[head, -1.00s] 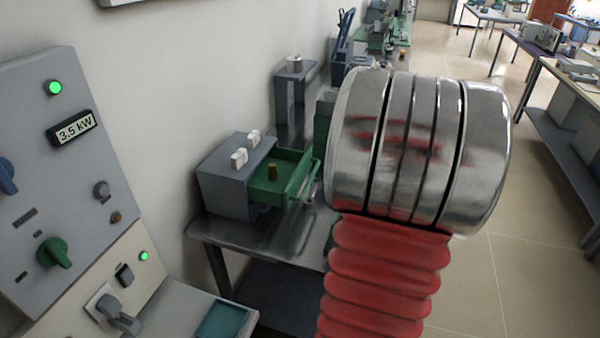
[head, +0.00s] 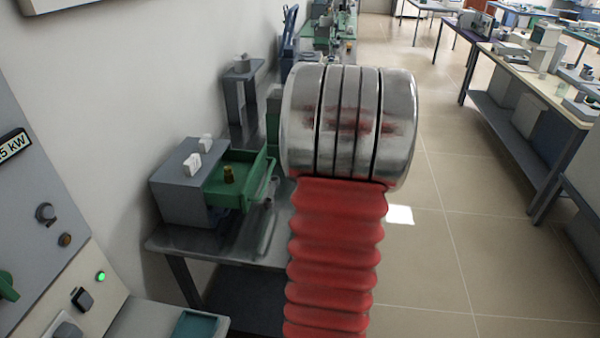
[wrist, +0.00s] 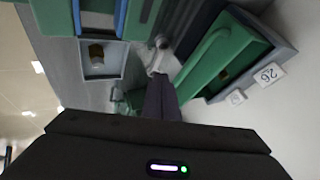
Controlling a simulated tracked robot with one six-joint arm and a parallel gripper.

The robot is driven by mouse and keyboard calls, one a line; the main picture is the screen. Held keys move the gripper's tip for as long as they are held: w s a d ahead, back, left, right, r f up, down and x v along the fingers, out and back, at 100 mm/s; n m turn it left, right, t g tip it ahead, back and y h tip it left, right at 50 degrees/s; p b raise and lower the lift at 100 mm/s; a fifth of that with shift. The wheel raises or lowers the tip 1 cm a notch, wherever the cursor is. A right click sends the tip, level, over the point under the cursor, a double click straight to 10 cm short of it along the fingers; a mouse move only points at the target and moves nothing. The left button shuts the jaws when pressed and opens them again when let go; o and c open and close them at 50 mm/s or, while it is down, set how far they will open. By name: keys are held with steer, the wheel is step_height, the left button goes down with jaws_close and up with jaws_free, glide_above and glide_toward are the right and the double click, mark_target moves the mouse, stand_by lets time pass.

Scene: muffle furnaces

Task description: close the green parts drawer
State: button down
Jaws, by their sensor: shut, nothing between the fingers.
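The green parts drawer (head: 237,180) stands pulled out of a grey cabinet (head: 180,192) on the bench, with a small brass-coloured part (head: 228,173) inside. In the wrist view, which is turned over, the drawer (wrist: 212,55) is at the upper right and the cabinet (wrist: 275,48) carries a label reading 26. My gripper (wrist: 161,78) shows there as dark fingers together, with nothing seen between them. It is to the left of the drawer's front, on its outer side; I cannot tell whether they touch. In the head view my arm's metal and red sections hide most of the gripper.
A grey stand (head: 240,95) is behind the cabinet on the dark bench top (head: 190,240). A control panel (head: 40,185) stands at the left. In the wrist view, a small open box (wrist: 100,72) holds a brass-topped part.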

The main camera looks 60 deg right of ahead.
steer(key=w+f, duration=0.3)
steer(key=w, duration=0.4)
steer(key=shift+a+f, duration=0.2)
steer(key=shift+a, duration=0.05)
stand_by(0.3)
